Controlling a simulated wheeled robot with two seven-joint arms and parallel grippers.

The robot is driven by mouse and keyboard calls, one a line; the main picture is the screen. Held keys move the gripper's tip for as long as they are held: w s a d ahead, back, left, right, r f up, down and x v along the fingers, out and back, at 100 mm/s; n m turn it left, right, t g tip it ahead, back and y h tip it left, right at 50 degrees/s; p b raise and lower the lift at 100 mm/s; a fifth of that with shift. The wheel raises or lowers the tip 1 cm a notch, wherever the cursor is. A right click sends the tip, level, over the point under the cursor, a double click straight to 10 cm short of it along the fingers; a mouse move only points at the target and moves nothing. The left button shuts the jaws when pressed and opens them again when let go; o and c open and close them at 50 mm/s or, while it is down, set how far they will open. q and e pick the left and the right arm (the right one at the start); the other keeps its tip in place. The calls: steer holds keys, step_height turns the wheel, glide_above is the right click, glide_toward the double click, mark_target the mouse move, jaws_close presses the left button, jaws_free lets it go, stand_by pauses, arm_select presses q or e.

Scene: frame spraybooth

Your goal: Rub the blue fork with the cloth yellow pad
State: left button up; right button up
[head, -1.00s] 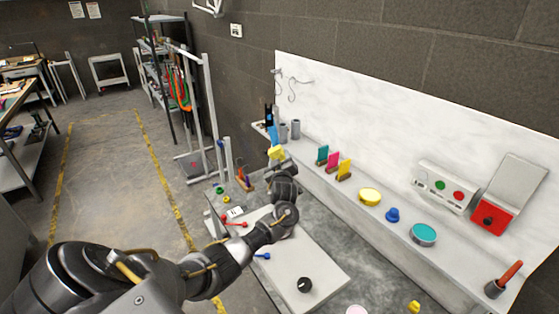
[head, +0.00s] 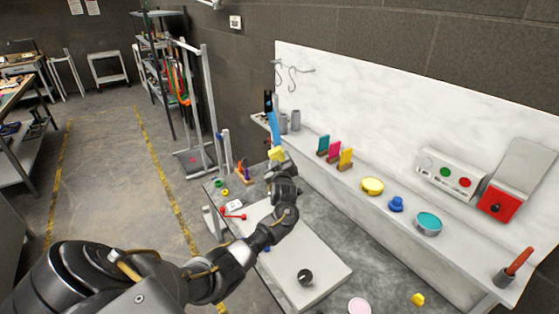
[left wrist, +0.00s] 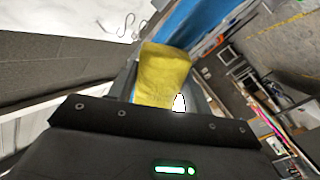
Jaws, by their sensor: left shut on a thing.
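The blue fork (head: 274,128) stands upright near the left end of the wall shelf, with a black part at its top. The yellow pad (head: 277,154) is in front of the fork's lower part and hides some of it. My left gripper (head: 280,165) is shut on the pad. In the left wrist view the yellow pad (left wrist: 163,75) fills the space at the fingers, and the blue fork (left wrist: 190,27) runs diagonally just behind it. They overlap in both views; I cannot tell whether they touch.
The wall shelf holds coloured cards (head: 334,150), a yellow disc (head: 372,186), a blue knob (head: 396,204), a teal disc (head: 429,222) and a red-button box (head: 497,202). Grey cylinders (head: 295,121) stand beside the fork.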

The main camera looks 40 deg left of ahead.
arm_select(q)
step_height(320, 180, down, 7)
steer(key=b, duration=0.6)
stand_by(0.5)
steer(key=shift+f, duration=0.1)
steer(key=p+v, duration=0.4)
steer(key=v, duration=0.2)
stand_by(0.4)
